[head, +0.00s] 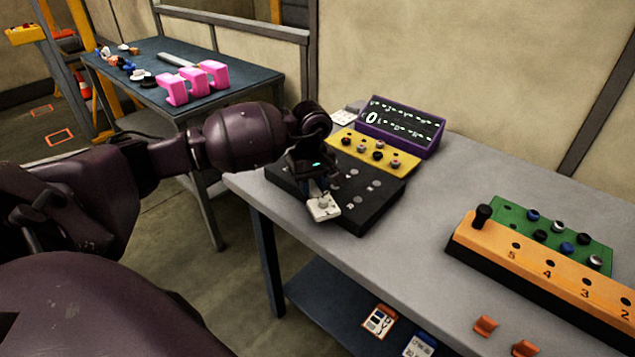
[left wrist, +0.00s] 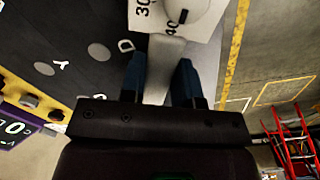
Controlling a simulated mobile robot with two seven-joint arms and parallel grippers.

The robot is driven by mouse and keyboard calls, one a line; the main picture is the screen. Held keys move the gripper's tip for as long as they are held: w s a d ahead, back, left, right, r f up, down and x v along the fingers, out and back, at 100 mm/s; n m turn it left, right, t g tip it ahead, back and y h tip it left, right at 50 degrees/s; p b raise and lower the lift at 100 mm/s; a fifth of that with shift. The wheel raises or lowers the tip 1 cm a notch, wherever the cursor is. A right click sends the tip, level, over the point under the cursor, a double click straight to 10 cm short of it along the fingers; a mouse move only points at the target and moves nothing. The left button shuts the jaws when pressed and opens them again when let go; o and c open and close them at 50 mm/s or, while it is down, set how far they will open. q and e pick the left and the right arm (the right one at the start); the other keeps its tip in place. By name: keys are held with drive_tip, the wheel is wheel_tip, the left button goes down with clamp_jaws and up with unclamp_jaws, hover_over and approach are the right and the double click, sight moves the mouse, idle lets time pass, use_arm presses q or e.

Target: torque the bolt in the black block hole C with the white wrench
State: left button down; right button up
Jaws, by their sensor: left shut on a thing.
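The black block (head: 372,215) lies on the grey table, with pale round spots and letters on its top. My left gripper (head: 318,188) is over its near left part. It is shut on the white wrench (head: 323,207), whose pale head shows below the fingers at the block's near edge. The black block (left wrist: 80,25) lies to the left there. I cannot make out hole C or its bolt. My right gripper is out of view.
A yellow block with knobs (head: 402,169) and a purple display reading 0 (head: 402,125) stand behind the black block. An orange numbered rack (head: 530,262) and green block (head: 510,208) are at right. The table's middle is clear. A side table (head: 130,62) holds pink parts.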

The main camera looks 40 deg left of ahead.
use_arm(q)
drive_tip(key=shift+s+a+m, duration=0.25)
drive_tip(key=shift+s+m, duration=0.15)
drive_tip(key=shift+m, duration=0.1)
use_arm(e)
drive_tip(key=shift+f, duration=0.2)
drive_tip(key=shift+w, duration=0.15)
use_arm(q)
drive_tip(key=shift+s+a, duration=0.1)
drive_tip(key=shift+s+a+f+m+b, duration=0.15)
drive_tip(key=shift+s+a+m+b, duration=0.2)
drive_tip(key=shift+s+a+m, duration=0.4)
drive_tip(key=shift+s+m, duration=0.1)
drive_tip(key=shift+m, duration=0.15)
drive_tip(key=shift+s, duration=0.1)
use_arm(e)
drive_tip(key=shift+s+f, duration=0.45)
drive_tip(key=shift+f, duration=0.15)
use_arm(q)
drive_tip(key=shift+a, duration=0.15)
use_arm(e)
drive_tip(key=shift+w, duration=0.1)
